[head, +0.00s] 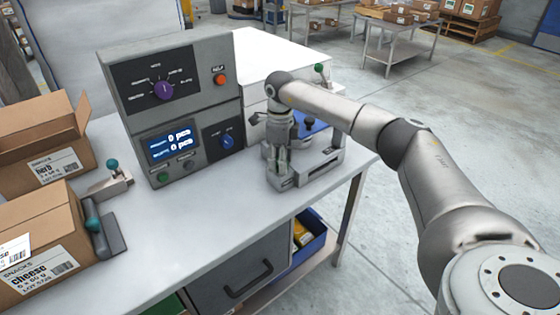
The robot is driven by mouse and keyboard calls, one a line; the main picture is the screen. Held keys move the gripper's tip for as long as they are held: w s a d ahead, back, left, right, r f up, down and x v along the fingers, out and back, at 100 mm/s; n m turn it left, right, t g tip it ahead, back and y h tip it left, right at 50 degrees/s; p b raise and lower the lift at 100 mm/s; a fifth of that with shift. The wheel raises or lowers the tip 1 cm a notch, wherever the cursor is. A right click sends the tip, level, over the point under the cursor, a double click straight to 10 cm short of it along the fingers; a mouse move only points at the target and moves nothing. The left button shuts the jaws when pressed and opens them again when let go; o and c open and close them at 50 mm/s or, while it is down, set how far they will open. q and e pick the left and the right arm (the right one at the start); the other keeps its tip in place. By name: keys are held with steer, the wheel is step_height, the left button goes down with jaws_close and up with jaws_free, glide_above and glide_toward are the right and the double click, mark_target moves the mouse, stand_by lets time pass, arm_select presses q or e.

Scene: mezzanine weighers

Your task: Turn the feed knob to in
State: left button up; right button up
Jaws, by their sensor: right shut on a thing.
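A grey console (185,105) stands on the table. It has a purple pointer knob (163,90) on its upper dial and a blue knob (227,141) on a dark plate at its lower right. The lettering by the blue knob is too small to read. My right gripper (281,168) points down just right of the console, at the grey fixture (325,165). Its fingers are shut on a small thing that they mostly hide. It shows apart from the blue knob. My left gripper is not in view.
A red button (220,79) and a lit display (170,142) are on the console. Cardboard boxes (40,225) and a teal-knobbed lever (112,165) stand at left. The table (215,210) is clear in front of the console. A blue bin (308,245) sits below.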

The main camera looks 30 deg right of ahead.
steer(key=n, duration=0.5)
steer(key=shift+w+n+b, duration=0.1)
steer(key=shift+n+b, duration=0.2)
steer(key=shift+b, duration=0.1)
steer(key=shift+r, duration=0.1)
steer(key=o, duration=1.1)
step_height(320, 180, up, 12)
steer(key=shift+f, duration=0.1)
stand_by(0.5)
